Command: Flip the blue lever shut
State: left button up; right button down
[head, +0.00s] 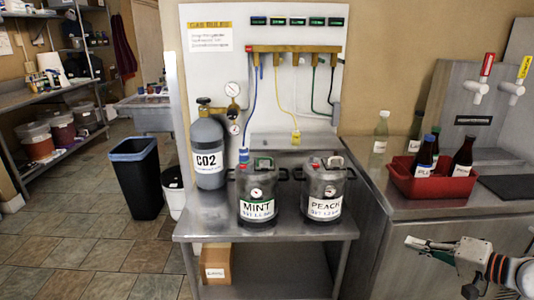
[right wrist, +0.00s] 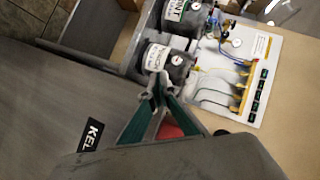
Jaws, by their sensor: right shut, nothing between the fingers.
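The brass gas manifold (head: 295,48) is fixed high on the white wall board. A small blue lever (head: 257,58) appears near its left end, with a blue hose below; its exact angle is too small to tell. The manifold also shows at the right of the right wrist view (right wrist: 240,95). My right gripper (head: 412,243) is at the lower right of the head view, low in front of the counter and far from the manifold. It is shut and empty; its fingertips (right wrist: 160,80) meet in the wrist view. My left gripper is not in view.
The mint keg (head: 258,190) and peach keg (head: 323,190) stand on the steel table below the manifold. The right counter carries a red crate (head: 440,187) with bottles and a clear bottle (head: 380,135). Beer taps (head: 482,80) rise behind.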

pick_arm(q)
jog(key=p, duration=0.1)
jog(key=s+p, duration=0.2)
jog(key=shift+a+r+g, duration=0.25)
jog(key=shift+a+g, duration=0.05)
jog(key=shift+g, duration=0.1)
pick_arm(e)
jog(key=d+r+m+y, duration=0.1)
jog(key=d+r, duration=0.2)
jog(key=r, duration=0.7)
jog(key=d+r+m+t+y, duration=0.1)
jog(key=d+r, duration=0.2)
jog(key=r, duration=0.7)
jog(key=d+r+m+t+y, duration=0.1)
jog(key=d+r, duration=0.1)
jog(key=r, duration=0.8)
jog(key=shift+w+d+r+m, duration=0.25)
jog(key=shift+w+d+m, duration=0.15)
jog(key=shift+w, duration=0.05)
